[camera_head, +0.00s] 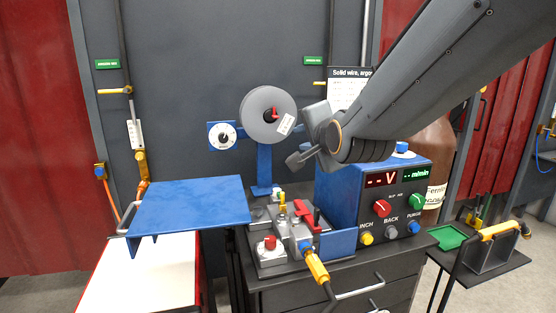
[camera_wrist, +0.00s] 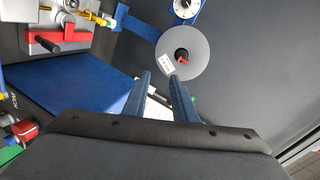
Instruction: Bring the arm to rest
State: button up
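My arm (camera_head: 430,80) reaches in from the upper right of the head view, bent down at the wrist in front of the blue power unit and the wall. In the wrist view my gripper (camera_wrist: 161,76) has its two blue-grey fingers apart, with nothing held between them. In the head view the fingers are hard to make out behind the wrist. The grey wire spool (camera_head: 267,113) is left of my wrist. In the wrist view the spool (camera_wrist: 188,42) appears beyond the fingertips; I cannot tell how far away.
The blue power unit (camera_head: 340,190) with knobs and displays stands below my wrist. The wire feeder (camera_head: 285,240) with a red lever sits on the dark cabinet. A blue shelf (camera_head: 190,203) is at left, a brown cylinder (camera_head: 435,155) at right. Red curtains (camera_head: 35,130) hang at the sides.

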jog(key=s+d+f+n+g+h, duration=0.1)
jog(key=s+d+f+n+g, duration=0.15)
jog(key=f, duration=0.45)
jog(key=s+d+f+n+g+h, duration=0.1)
jog(key=s+d+f+n+g, duration=0.2)
jog(key=f, duration=0.4)
jog(key=s+d+f+n+g+h, duration=0.1)
jog(key=s+d+f+n+g, duration=0.6)
jog(key=s+f, duration=0.6)
jog(key=s+f+g+b, duration=0.2)
jog(key=s+f+b, duration=0.1)
jog(key=f+b, duration=0.7)
jog(key=shift+s+d+m, duration=0.3)
jog(key=shift+s+m, duration=0.05)
jog(key=shift+s, duration=0.05)
